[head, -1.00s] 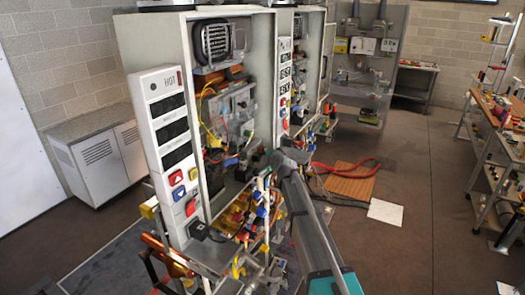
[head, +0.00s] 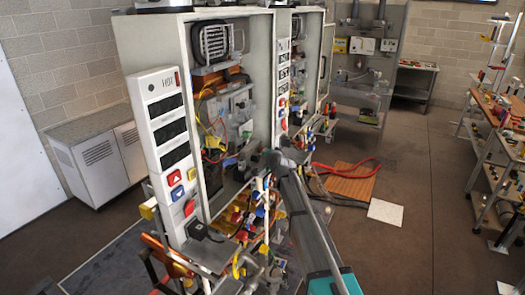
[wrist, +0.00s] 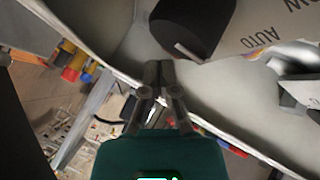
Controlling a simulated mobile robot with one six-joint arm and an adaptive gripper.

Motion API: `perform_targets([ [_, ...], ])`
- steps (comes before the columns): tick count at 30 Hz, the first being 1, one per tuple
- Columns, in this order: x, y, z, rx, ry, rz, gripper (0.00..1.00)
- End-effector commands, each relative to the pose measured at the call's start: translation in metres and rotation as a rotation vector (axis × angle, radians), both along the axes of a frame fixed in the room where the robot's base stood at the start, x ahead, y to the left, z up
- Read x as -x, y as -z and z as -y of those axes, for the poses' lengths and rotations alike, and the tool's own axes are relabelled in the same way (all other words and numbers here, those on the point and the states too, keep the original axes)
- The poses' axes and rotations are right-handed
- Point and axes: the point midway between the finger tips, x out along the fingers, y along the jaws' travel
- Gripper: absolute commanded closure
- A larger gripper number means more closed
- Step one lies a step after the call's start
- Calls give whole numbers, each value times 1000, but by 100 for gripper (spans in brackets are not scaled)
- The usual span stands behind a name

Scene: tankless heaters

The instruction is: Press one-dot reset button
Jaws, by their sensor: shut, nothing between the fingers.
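No button with a single dot can be made out in either view. The near control panel (head: 165,130) is a white upright strip on a heater cabinet, with a red up-arrow button (head: 174,177), a blue down-arrow button (head: 177,192) and a red button (head: 189,207). A second panel (head: 283,85) stands on the farther cabinet. My gripper (wrist: 158,66) is shut and empty in the wrist view, close to a pale surface with a dark knob (wrist: 193,24) and "AUTO" lettering. I cannot tell whether it touches. In the head view my arm reaches toward the cabinets.
Open cabinets (head: 225,80) hold wires and pipes, with coloured valves (head: 243,215) below. A red hose (head: 350,170), an orange-brown mat (head: 352,181) and a white sheet (head: 385,212) lie on the floor. The floor toward the right-hand shelves is clear.

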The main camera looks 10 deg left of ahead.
Motion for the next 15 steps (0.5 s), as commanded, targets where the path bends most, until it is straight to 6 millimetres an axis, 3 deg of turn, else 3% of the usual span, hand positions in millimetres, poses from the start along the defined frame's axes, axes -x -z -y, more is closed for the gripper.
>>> perform_targets([
  [1,-7,-4,-11,-39,4,-2,100],
  [15,-10,-4,-15,-40,3,-3,100],
])
